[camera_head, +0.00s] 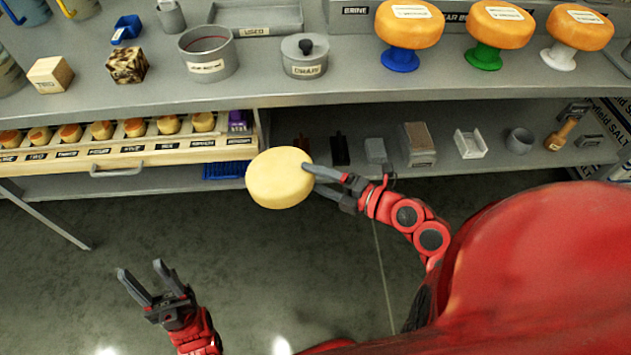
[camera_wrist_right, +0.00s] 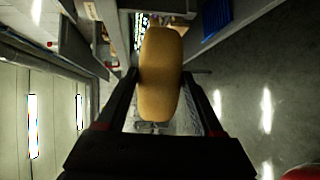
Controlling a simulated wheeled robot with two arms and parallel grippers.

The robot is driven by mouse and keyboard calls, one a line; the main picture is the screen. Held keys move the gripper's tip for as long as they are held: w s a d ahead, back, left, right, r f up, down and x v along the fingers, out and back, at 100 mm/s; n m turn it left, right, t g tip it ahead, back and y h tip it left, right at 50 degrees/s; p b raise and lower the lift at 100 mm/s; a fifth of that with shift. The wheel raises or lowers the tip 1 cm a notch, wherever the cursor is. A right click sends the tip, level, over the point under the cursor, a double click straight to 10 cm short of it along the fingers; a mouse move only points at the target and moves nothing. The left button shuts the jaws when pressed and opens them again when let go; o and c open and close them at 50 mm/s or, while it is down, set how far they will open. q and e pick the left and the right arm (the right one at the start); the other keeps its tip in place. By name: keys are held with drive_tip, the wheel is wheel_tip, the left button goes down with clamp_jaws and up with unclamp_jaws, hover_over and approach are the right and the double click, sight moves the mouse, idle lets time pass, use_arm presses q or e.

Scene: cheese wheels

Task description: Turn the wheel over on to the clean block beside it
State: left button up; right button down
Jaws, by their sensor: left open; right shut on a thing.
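A pale yellow cheese wheel (camera_head: 279,178) is held in front of the shelving, clear of the counter. My right gripper (camera_head: 322,181) is shut on its right edge; in the right wrist view the wheel (camera_wrist_right: 161,75) stands edge-on between the fingers. My left gripper (camera_head: 140,278) is open and empty over the floor, lower left, apart from the wheel. A clean pale wooden block (camera_head: 50,76) with a label sits on the counter at the left. A dark, mottled block (camera_head: 127,65) sits just right of it.
The counter (camera_head: 340,87) also holds a grey pot (camera_head: 208,55), a lidded pot (camera_head: 304,57) and orange wheels on coloured stands (camera_head: 400,58). Below are a drawer of small cheeses (camera_head: 135,150) and a lower shelf of tools. Open floor (camera_head: 250,270) lies in front.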

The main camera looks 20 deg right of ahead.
drive_tip(key=shift+s+d+f+t+y+b, duration=0.15)
drive_tip(key=shift+f+t+y+b, duration=0.55)
drive_tip(key=shift+b, duration=3.25)
drive_tip(key=shift+r, duration=0.2)
